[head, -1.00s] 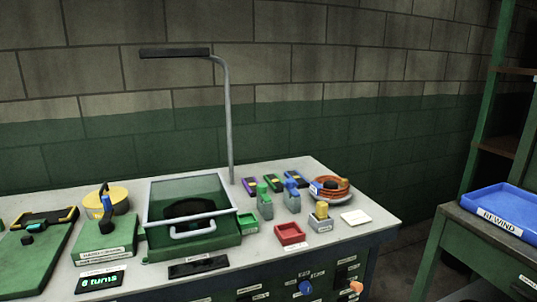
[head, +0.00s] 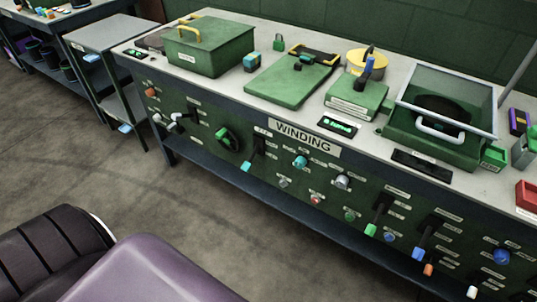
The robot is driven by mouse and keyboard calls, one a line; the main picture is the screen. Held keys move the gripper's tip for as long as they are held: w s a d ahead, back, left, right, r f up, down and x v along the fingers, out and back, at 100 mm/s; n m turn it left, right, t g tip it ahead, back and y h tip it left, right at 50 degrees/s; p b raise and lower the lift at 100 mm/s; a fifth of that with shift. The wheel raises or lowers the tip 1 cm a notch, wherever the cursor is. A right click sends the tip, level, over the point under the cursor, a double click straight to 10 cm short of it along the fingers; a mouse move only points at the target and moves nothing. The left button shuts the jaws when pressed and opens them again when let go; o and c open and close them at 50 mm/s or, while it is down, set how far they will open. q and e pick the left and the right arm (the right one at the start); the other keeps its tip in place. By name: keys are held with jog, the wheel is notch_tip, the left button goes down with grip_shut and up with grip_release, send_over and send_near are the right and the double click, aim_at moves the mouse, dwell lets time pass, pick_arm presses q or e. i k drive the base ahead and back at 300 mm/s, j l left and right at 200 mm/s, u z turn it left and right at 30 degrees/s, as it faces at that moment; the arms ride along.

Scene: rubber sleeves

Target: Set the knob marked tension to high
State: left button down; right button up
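The front panel of the bench marked WINDING (head: 304,136) carries several knobs, levers and buttons with small labels. I cannot read which one says tension. A large black rotary knob with a green mark (head: 228,138) sits at the panel's left. A teal knob (head: 300,162), a grey-white knob (head: 342,182) and a blue knob (head: 501,256) sit further right. Levers have teal (head: 246,166), green (head: 371,230) and blue (head: 418,254) tips. Neither of my grippers is in view.
On the bench top (head: 245,92) stand a green lidded box (head: 210,47), a green plate fixture (head: 290,82) and a green tray with a clear cover (head: 440,110). A grey side table (head: 110,33) stands at left. The floor (head: 90,150) in front is open.

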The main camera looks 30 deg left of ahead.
aim_at(502, 257)
jog(key=u, duration=0.65)
jog(key=z, duration=1.7)
jog(key=k+l, duration=0.05)
jog(key=l, duration=0.05)
